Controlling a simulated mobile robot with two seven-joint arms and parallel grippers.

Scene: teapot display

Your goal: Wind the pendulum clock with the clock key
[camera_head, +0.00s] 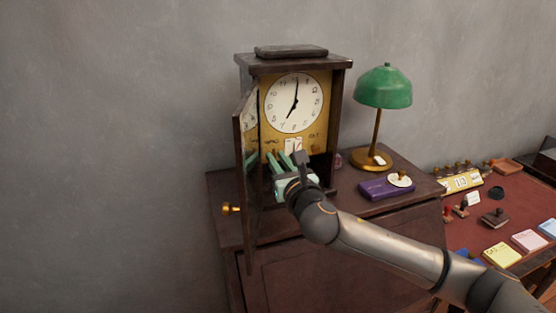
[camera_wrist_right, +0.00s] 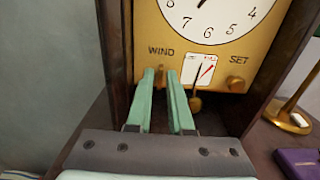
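The pendulum clock (camera_head: 341,110) stands on a dark cabinet with its glass door (camera_head: 247,150) swung open to the left. Its white dial (camera_head: 293,102) is above a gold plate marked WIND and SET, also in the right wrist view (camera_wrist_right: 210,52). My right gripper (camera_head: 278,155) reaches into the open case, its pale green fingers pointing at the WIND side. In the wrist view the fingers (camera_wrist_right: 161,72) have a narrow gap, with something brass-coloured between the tips. I cannot tell whether this is the clock key or whether it is gripped. My left gripper is not in view.
A brass SET knob (camera_wrist_right: 236,84) and pendulum bob (camera_wrist_right: 195,103) are close right of the fingers. A green lamp (camera_head: 383,88) and purple box (camera_head: 380,190) stand right of the clock. A red-topped desk (camera_head: 515,205) with stamps and notepads is farther right.

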